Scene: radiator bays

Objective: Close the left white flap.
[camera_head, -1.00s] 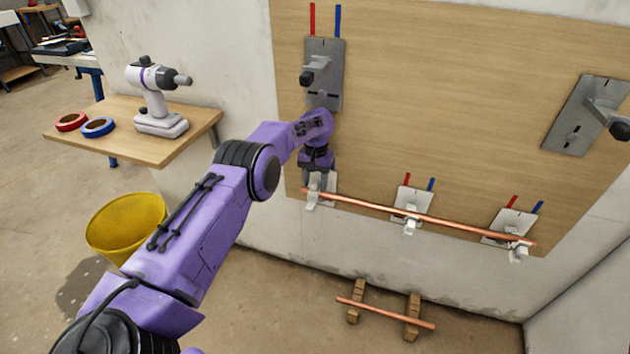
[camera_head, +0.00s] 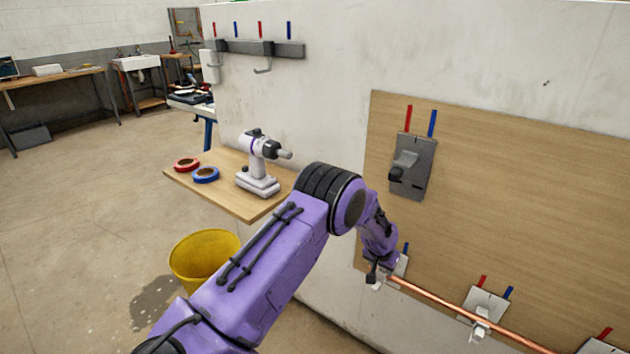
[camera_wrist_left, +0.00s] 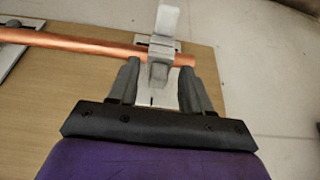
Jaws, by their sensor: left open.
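The left white flap (camera_wrist_left: 166,22) juts out past the copper pipe (camera_wrist_left: 85,42) in the left wrist view, on a pale bracket at the pipe's end. My left gripper (camera_wrist_left: 160,70) is open, its two fingers on either side of this bracket, the tips near the pipe. I cannot tell if they touch it. In the head view my left gripper (camera_head: 382,270) is at the pipe's left end and hides most of the left bracket. The pipe (camera_head: 450,307) runs right across the middle bracket (camera_head: 481,318). My right gripper is out of view.
The wooden board (camera_head: 520,200) carries a grey metal bracket (camera_head: 412,168) above my gripper. A shelf (camera_head: 222,196) with a drill (camera_head: 258,165) and tape rolls is to the left. A yellow bucket (camera_head: 203,258) stands below it.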

